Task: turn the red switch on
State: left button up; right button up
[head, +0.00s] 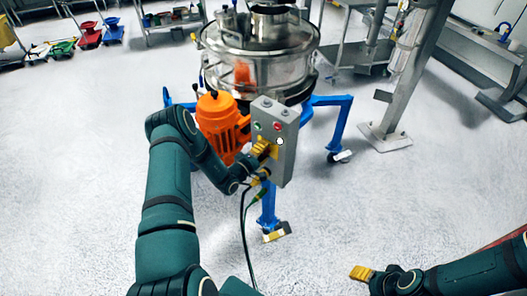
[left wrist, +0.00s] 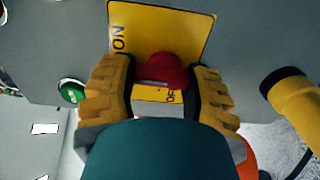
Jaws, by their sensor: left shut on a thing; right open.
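The red switch (left wrist: 165,70) is a red knob on a yellow plate (left wrist: 188,22) marked ON and OFF, seen in the left wrist view. My left gripper (left wrist: 160,90) has its yellow fingers closed on either side of it. In the head view my left gripper (head: 268,150) is at the front of the grey control box (head: 288,160), and it largely hides the switch there. My right gripper (head: 360,273) is open and empty, low at the right, away from the box.
A green button (left wrist: 71,93) is left of the switch in the left wrist view, and a yellow cable fitting (left wrist: 285,90) is at right. The steel sifter (head: 258,55) with its orange motor (head: 222,125) stands on blue legs behind the box. A metal post (head: 405,80) stands right; the front floor is clear.

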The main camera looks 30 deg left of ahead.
pick_arm(q)
jog(key=o, duration=1.2)
jog(key=shift+s, duration=0.1)
jog(key=s, duration=0.4)
jog(key=s+a, duration=0.1)
jog(key=s, duration=0.6)
jog(key=shift+s+a, duration=0.4)
